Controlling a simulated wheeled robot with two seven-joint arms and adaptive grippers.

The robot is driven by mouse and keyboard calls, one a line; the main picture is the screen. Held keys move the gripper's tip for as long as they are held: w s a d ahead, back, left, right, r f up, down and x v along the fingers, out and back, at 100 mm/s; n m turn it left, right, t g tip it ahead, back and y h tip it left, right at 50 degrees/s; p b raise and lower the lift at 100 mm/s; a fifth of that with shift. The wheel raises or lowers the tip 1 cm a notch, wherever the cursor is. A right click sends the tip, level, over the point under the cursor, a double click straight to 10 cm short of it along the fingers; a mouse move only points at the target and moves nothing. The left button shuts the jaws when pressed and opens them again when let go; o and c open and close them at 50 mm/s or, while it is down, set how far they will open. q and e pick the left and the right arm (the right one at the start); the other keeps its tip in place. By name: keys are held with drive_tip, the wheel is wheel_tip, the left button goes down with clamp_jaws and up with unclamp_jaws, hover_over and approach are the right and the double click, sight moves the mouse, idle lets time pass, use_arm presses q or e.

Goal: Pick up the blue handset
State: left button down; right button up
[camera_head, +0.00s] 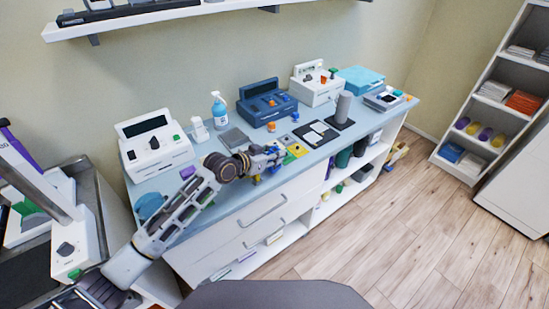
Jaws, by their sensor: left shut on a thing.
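My left arm reaches in from the left over the blue-topped counter (221,178). My left gripper (273,158) is at the counter's front edge, near the middle. It is shut on a small blue thing (275,168), which I take for the blue handset; the fingers hide most of it. Whether it touches the counter I cannot tell. A blue console (259,88) stands behind the gripper, against the wall. My right gripper is not in view.
A wall shelf (140,17) hangs above. The wooden floor (420,220) at right is clear.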

use_arm(q)
wheel_tip(320, 180, up, 9)
idle(0.5)
